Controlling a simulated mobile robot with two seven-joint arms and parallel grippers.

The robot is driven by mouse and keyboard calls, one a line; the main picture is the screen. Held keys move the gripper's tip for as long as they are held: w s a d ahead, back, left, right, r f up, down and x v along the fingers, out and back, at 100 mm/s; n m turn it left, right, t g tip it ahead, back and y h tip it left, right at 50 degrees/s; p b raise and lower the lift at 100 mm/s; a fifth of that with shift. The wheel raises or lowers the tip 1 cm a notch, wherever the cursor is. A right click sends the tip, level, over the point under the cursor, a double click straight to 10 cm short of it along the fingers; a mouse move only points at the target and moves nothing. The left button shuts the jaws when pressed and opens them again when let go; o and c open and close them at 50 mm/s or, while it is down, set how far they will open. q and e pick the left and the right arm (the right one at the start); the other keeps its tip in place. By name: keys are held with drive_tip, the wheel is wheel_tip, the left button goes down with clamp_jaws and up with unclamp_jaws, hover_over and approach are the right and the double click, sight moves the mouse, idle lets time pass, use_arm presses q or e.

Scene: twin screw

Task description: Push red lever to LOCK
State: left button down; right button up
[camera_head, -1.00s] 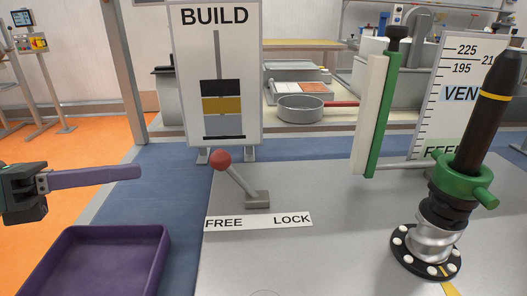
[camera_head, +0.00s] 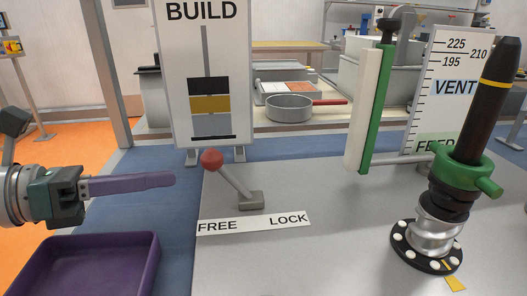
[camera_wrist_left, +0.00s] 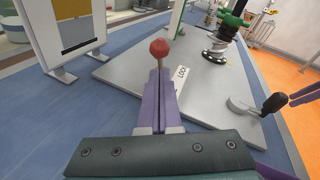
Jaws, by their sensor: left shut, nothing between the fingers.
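The red lever (camera_head: 212,161) has a red ball knob on a grey rod that rises from a grey block on the metal table. It leans left, toward the FREE end of the FREE/LOCK label (camera_head: 255,222). My left gripper (camera_head: 174,179) is shut and empty, with long purple fingers pointing right. Its tips are a little left of the lever and look apart from it. In the left wrist view the red knob (camera_wrist_left: 159,47) stands just beyond the closed fingertips (camera_wrist_left: 159,72). The label is partly hidden there.
A purple tray (camera_head: 145,262) sits at the lower left, below my left gripper. The BUILD board (camera_head: 208,75) stands behind the lever. A green-collared black column (camera_head: 465,160) and a green-white post (camera_head: 368,110) stand to the right.

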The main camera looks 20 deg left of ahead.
sight(230, 179)
use_arm(q)
drive_tip(key=shift+x, duration=1.85)
use_arm(e)
drive_tip(key=shift+a+r, duration=0.1)
use_arm(q)
drive_tip(key=shift+r, duration=0.15)
use_arm(e)
drive_tip(key=shift+r, duration=0.1)
